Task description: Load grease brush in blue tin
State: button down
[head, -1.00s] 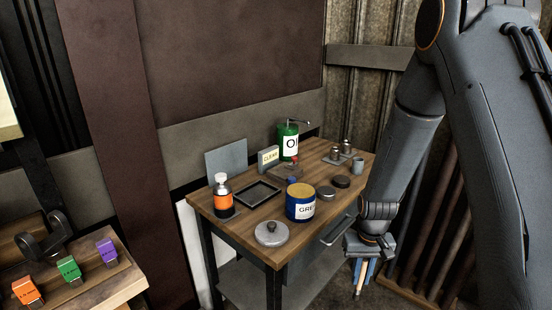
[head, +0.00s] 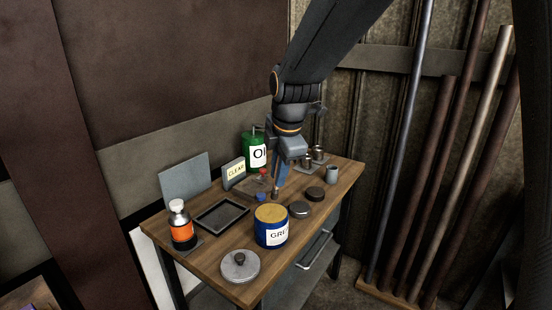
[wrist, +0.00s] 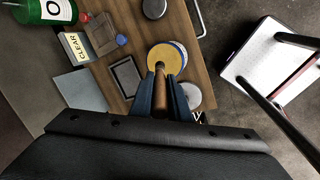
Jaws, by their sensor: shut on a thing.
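The blue grease tin (head: 271,234) stands upright on the wooden bench with its top open, showing yellow-brown grease. It also shows in the wrist view (wrist: 181,53). A grey knobbed lid (head: 240,265) lies beside it, nearer the front edge. My gripper (head: 280,176) is above the bench, behind the tin in the head view, shut on the brush. The brush (wrist: 161,88) has a brown handle between the blue fingers in the wrist view, its dark end overlapping the tin's near rim. In the head view the brush end (head: 275,193) points down; contact with the tin cannot be told.
An orange-labelled bottle (head: 180,225), a black tray (head: 221,215) and a CLEAR sign (head: 234,173) stand left of the tin. A green oil can (head: 253,150) is behind. Dark round tins (head: 315,194) and a grey cup (head: 332,174) lie right. Poles lean against the right wall.

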aim_at(276, 190)
jog(key=shift+w+a+r+n, duration=0.5)
jog(key=shift+r+n, duration=0.1)
jog(key=shift+r, duration=0.1)
jog(key=shift+d+f+b, duration=0.15)
jog(key=shift+f+b, duration=0.7)
jog(key=shift+f, duration=0.25)
jog(key=shift+f+b, duration=1.3)
jog(key=shift+f, duration=0.55)
jog(key=shift+s+f+b, duration=0.1)
jog(key=shift+f+b, duration=0.2)
jog(key=shift+f, duration=0.35)
jog(key=shift+r+p, duration=2.55)
jog(key=shift+r, duration=1)
